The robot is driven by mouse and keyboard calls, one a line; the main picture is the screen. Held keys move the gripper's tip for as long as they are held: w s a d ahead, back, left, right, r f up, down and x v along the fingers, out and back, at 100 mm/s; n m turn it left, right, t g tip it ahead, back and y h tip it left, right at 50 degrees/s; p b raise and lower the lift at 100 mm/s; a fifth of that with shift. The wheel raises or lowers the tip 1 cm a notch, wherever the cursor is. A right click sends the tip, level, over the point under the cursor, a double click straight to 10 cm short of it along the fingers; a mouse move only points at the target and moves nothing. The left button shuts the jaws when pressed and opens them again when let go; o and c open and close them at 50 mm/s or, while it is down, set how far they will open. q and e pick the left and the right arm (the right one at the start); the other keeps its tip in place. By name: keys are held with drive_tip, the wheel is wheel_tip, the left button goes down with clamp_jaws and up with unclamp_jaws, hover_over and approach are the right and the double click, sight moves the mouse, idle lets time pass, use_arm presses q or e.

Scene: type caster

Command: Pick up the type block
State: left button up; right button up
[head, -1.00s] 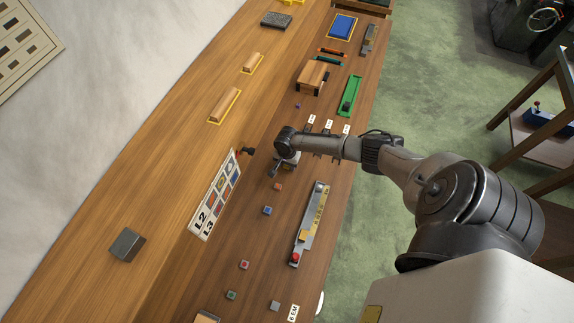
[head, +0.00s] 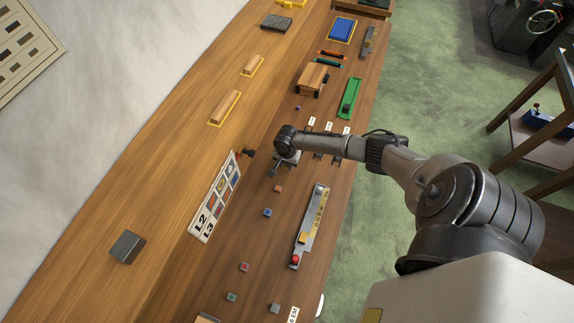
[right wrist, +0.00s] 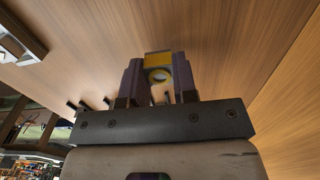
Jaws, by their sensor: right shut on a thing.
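My right gripper (head: 282,169) is low over the dark lower bench, below the wrist in the head view. In the right wrist view its two dark fingers (right wrist: 159,80) are closed on a small type block (right wrist: 158,59) with a yellow face and a ring-shaped mark. The held block is hidden in the head view. Whether it touches the bench I cannot tell. Other small blocks lie on the bench: an orange one (head: 278,188), a blue one (head: 267,212), a pink one (head: 244,267) and a green one (head: 231,296). My left gripper is not in view.
A picture card (head: 216,198) stands left of the gripper. A grey metal stick (head: 311,227) with a red knob lies to the lower right. A wooden stand (head: 312,80) and a green tray (head: 350,97) are farther up. A dark block (head: 127,247) sits on the upper ledge.

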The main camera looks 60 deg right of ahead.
wheel_tip(320, 180, up, 2)
drive_tip(key=shift+r, duration=0.15)
drive_tip(key=s+r+p, duration=0.1)
drive_tip(key=s+r, duration=0.5)
drive_tip(key=s, duration=0.5)
drive_tip(key=shift+s+d+r, duration=0.2)
drive_tip(key=shift+s+r, duration=0.15)
